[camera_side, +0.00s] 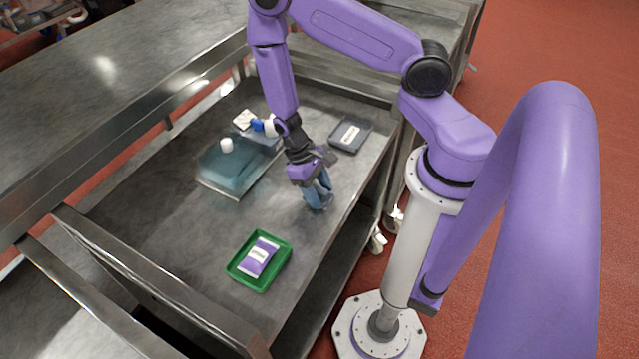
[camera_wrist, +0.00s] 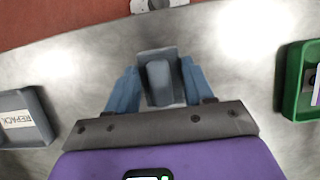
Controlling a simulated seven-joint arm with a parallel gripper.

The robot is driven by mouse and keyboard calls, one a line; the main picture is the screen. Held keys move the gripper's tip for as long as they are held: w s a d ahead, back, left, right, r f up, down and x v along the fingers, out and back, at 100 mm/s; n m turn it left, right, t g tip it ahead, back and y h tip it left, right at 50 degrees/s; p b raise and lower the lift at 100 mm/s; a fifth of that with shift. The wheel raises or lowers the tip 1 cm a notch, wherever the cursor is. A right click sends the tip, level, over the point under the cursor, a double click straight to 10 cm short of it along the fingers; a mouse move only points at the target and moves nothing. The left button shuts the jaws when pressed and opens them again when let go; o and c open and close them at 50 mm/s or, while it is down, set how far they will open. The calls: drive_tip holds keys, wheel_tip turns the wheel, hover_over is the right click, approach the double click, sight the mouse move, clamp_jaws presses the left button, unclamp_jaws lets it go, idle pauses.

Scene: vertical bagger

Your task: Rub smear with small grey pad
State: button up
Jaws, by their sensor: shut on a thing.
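My gripper (camera_side: 319,197) points down over the right part of the metal table, with blue fingers. In the wrist view its fingers are closed on the small grey pad (camera_wrist: 158,82), which sits between them with a raised grip. In the side view the fingers mostly hide the pad, and I cannot tell whether it touches the table. A teal see-through panel (camera_side: 228,174) with a white knob lies left of my gripper, apart from it. I cannot make out a clear smear on it; its lower left edge looks hazy.
A green tray (camera_side: 233,270) holding a purple and white packet (camera_side: 259,257) is at the front. A dark grey tray (camera_side: 362,143) with a white label is behind my gripper. A white and blue object (camera_side: 265,126) stands behind the panel. The table's front left is clear.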

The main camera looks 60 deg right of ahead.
sight(299, 192)
drive_tip(key=shift+w, duration=3.55)
drive_tip(key=shift+w+r, duration=0.15)
drive_tip(key=shift+w, duration=0.05)
wheel_tip(299, 192, up, 8)
drive_tip(key=shift+s, duration=0.15)
